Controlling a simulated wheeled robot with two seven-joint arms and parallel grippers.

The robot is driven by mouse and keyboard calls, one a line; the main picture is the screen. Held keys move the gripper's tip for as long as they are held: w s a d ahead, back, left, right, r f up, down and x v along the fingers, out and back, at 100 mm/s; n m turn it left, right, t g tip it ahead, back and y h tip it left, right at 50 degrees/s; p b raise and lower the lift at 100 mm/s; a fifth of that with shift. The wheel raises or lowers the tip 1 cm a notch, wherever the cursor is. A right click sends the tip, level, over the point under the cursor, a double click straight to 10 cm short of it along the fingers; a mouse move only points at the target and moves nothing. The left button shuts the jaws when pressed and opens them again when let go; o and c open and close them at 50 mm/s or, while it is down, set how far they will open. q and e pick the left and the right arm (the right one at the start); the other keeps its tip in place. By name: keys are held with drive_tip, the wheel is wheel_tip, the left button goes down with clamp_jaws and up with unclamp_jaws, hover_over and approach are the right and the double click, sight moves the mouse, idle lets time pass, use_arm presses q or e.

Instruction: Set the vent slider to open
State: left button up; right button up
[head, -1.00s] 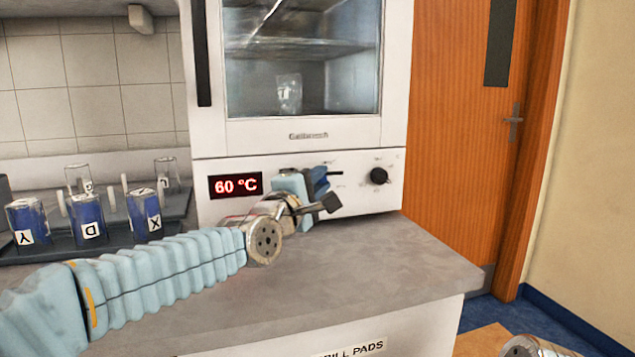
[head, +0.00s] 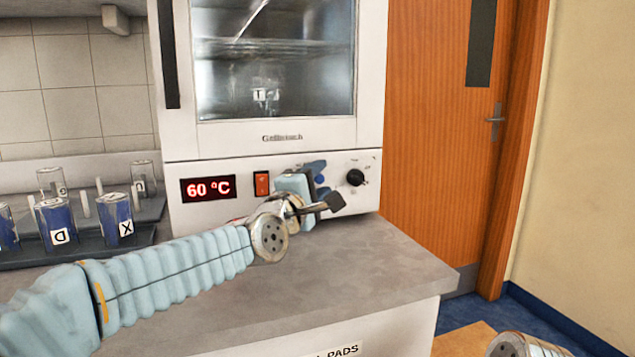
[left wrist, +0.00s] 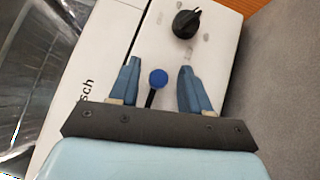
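The vent slider (left wrist: 157,79) shows in the left wrist view as a round blue knob on a dark stem, on the oven's white front panel. My left gripper (left wrist: 160,65) is open, with one blue finger on each side of the knob and gaps on both sides. In the head view my left gripper (head: 318,184) is at the panel, left of the black dial (head: 355,177), and hides most of the slider area. The slider's setting marks are not readable. My right gripper is not in view.
The red switch (head: 261,183) and the 60 °C display (head: 208,188) lie left of the gripper. A dark rack (head: 85,256) with blue labelled beakers stands on the left. The grey worktop (head: 385,262) below the panel is clear at right.

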use_arm(q)
drive_tip(key=b+v, duration=0.2)
drive_tip(key=v, duration=1.2)
drive_tip(key=shift+d+f+b, duration=0.1)
drive_tip(key=shift+b, duration=0.25)
